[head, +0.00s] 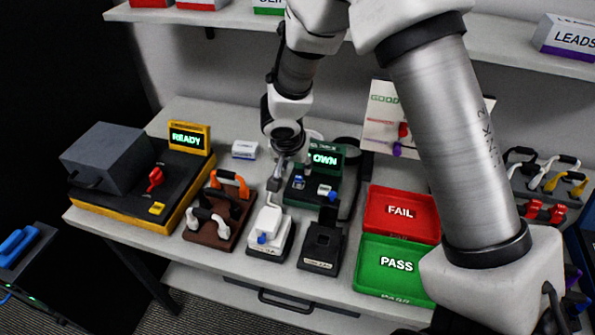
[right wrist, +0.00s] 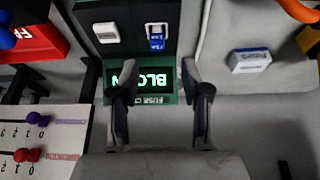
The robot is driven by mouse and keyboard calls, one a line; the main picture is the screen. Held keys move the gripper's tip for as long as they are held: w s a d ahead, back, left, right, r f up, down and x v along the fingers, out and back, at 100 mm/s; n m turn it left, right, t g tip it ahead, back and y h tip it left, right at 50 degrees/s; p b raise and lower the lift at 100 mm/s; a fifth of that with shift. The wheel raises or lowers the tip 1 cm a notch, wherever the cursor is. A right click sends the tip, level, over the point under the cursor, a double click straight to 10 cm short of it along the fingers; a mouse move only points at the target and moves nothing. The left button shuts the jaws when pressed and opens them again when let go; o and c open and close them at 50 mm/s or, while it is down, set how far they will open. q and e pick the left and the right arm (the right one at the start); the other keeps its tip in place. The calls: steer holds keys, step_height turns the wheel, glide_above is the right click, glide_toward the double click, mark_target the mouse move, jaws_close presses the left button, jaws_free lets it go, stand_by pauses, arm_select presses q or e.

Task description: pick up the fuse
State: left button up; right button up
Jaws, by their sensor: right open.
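A small blue piece, which looks like the fuse (head: 298,183), sits in the green tester (head: 310,190), left of a white part (head: 325,190). In the right wrist view the blue piece (right wrist: 157,38) is upright in the picture beside the white square part (right wrist: 106,32). The tester's screen (right wrist: 154,80) is lit and reads BLOWN, partly covered by a finger. My right gripper (head: 291,172) is over the back of the tester. In the right wrist view its fingers (right wrist: 158,72) are apart with nothing between them, in front of the screen. My left gripper is not in view.
A red FAIL tray (head: 400,193) and a green PASS tray (head: 370,282) lie right of the tester. A small white-and-blue box (head: 244,149) lies behind left. A white unit (head: 270,222), a black unit (head: 322,243) and a brown rack (head: 226,240) stand in front.

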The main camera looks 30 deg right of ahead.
mark_target(298, 176)
steer(key=shift+s+f, duration=0.35)
steer(key=shift+f, duration=0.25)
steer(key=x, duration=0.5)
steer(key=shift+w+d+r+p, duration=0.1)
steer(key=shift+w+p, duration=0.2)
steer(key=shift+p, duration=0.1)
steer(key=shift+s+r, duration=0.2)
steer(key=shift+s, duration=0.05)
steer(key=shift+c, duration=1.3)
steer(key=shift+a, duration=0.2)
steer(key=c, duration=0.6)
